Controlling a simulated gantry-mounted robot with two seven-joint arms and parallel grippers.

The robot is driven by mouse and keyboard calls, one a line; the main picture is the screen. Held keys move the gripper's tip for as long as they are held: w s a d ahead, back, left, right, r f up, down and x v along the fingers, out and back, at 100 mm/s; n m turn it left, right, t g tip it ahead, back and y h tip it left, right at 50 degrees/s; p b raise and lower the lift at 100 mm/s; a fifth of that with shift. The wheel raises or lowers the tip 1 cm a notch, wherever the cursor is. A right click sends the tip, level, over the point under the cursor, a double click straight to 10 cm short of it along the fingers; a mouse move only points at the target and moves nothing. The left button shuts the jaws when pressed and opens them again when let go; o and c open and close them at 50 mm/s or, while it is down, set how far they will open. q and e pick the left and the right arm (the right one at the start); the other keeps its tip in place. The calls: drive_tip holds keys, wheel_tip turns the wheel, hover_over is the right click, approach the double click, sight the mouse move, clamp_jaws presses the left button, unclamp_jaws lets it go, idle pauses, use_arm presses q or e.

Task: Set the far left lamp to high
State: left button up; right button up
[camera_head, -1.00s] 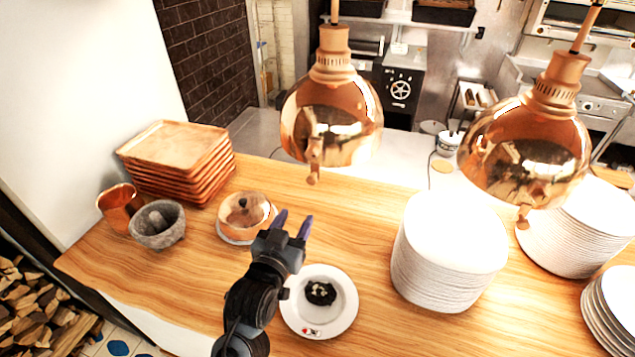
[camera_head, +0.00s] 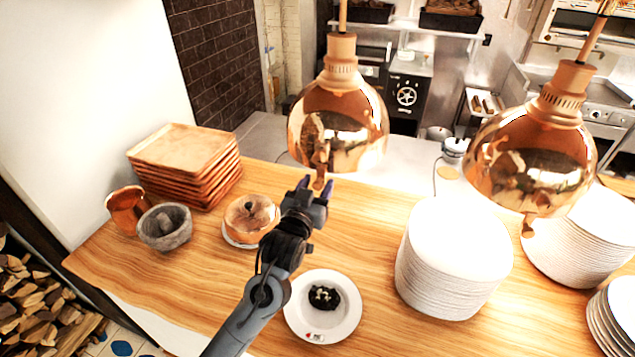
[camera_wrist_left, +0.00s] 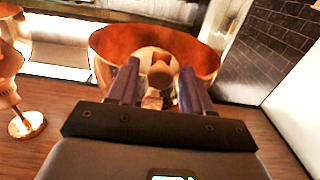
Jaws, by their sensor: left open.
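The far left lamp (camera_head: 338,112) is a copper heat lamp hanging over the wooden counter, with a small knob (camera_head: 319,182) below its front rim. My left gripper (camera_head: 317,184) is open at that knob, its two fingertips either side of it in the head view. In the left wrist view the lamp's copper shade (camera_wrist_left: 112,45) fills the upper middle, and the knob (camera_wrist_left: 160,72) shows between the open fingers (camera_wrist_left: 155,88). I cannot tell whether the fingers touch it. My right gripper is not in view.
A second copper lamp (camera_head: 530,155) hangs to the right. The counter's left front is clear.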

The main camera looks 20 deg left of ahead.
sight(321, 148)
use_arm(q)
drive_tip(key=shift+w, duration=0.35)
drive_tip(key=shift+c, duration=0.2)
clamp_jaws()
drive_tip(key=shift+r, duration=0.1)
wheel_tip(321, 148, up, 9)
drive_tip(key=p, duration=0.6)
drive_tip(key=shift+f, duration=0.2)
drive_tip(key=shift+s, duration=0.1)
